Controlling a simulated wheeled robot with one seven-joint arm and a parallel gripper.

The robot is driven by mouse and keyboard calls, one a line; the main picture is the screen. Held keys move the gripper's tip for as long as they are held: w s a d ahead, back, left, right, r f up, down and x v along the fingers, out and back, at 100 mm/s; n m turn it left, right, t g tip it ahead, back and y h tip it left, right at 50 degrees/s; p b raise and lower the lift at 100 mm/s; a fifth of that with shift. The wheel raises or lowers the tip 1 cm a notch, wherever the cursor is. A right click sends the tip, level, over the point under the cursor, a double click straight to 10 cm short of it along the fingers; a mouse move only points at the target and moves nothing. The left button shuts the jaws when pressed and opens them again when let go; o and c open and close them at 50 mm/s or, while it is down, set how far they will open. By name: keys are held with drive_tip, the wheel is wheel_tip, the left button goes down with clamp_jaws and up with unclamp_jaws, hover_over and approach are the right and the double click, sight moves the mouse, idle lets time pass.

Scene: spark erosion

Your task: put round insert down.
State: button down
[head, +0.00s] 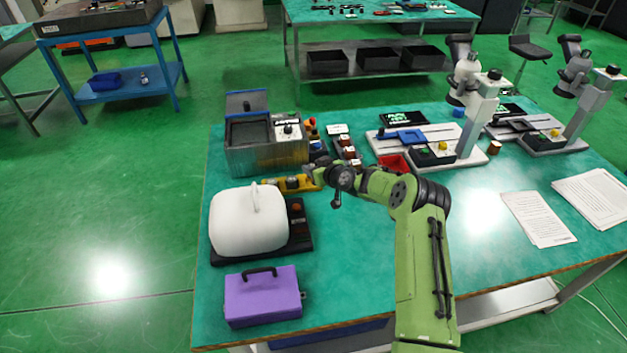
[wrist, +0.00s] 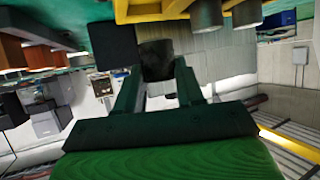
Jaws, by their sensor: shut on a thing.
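In the wrist view a dark grey round insert (wrist: 157,60) sits between the two fingertips of my gripper (wrist: 156,78). My gripper is shut on it. A yellow holder (wrist: 170,10) with grey cylinders (wrist: 206,14) in it lies close by at the top of the wrist view. In the head view my gripper (head: 312,176) is at the right end of the yellow holder (head: 271,186), above the green table. The insert is too small and covered to make out there. I cannot tell whether it touches anything besides the fingers.
A grey metal tank (head: 265,155) stands behind the holder. A white rounded cover (head: 245,222) on a dark base and a purple case (head: 262,297) are in front. A red tray (head: 393,163) and microscopes (head: 478,115) stand to the right.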

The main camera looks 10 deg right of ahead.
wheel_tip(320, 180, down, 4)
drive_tip(key=shift+f+b, duration=0.1)
drive_tip(key=shift+b, duration=0.4)
drive_tip(key=shift+f, duration=0.15)
drive_tip(key=c, duration=0.7)
unclamp_jaws()
drive_tip(key=shift+s, duration=0.1)
